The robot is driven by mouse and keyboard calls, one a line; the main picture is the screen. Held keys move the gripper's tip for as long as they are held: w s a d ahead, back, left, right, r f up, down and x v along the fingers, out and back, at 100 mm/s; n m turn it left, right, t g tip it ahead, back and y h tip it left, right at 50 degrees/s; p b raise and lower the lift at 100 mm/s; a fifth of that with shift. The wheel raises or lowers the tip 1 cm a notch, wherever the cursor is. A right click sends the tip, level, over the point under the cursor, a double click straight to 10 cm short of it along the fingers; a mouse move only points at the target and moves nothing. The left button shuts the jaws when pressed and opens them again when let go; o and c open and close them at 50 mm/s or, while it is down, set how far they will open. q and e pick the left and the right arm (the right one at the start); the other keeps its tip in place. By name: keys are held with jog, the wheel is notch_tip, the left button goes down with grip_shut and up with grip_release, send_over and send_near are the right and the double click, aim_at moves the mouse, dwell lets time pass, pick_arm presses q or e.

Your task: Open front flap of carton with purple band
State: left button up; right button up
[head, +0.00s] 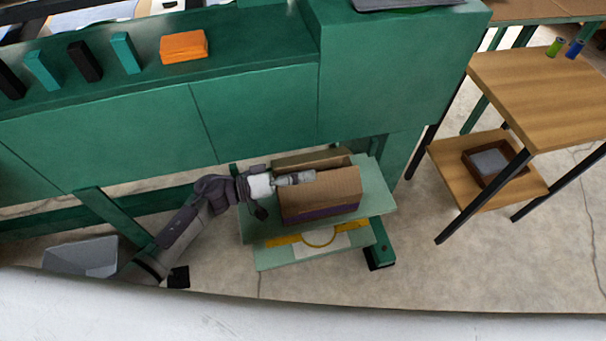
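A brown cardboard carton (325,192) with a purple band (327,212) along its lower front sits on a pale green shelf (374,185). A dark gap runs along its top between the front cardboard panel and a rear panel (295,162). My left gripper (308,177) reaches in from the left, over the carton's left end and along the gap. Its fingers are small here, and I cannot tell whether they are open or shut, or whether they touch the cardboard. My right gripper is not in view.
A green bench (255,105) overhangs behind the carton. A lower shelf holds a white sheet and a yellow curved item (320,237). A grey bin (80,256) stands left. A wooden table (540,85) stands right. The floor between is clear.

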pick_arm(q)
grip_shut()
jog(key=shift+r, duration=0.1)
dwell(0.3)
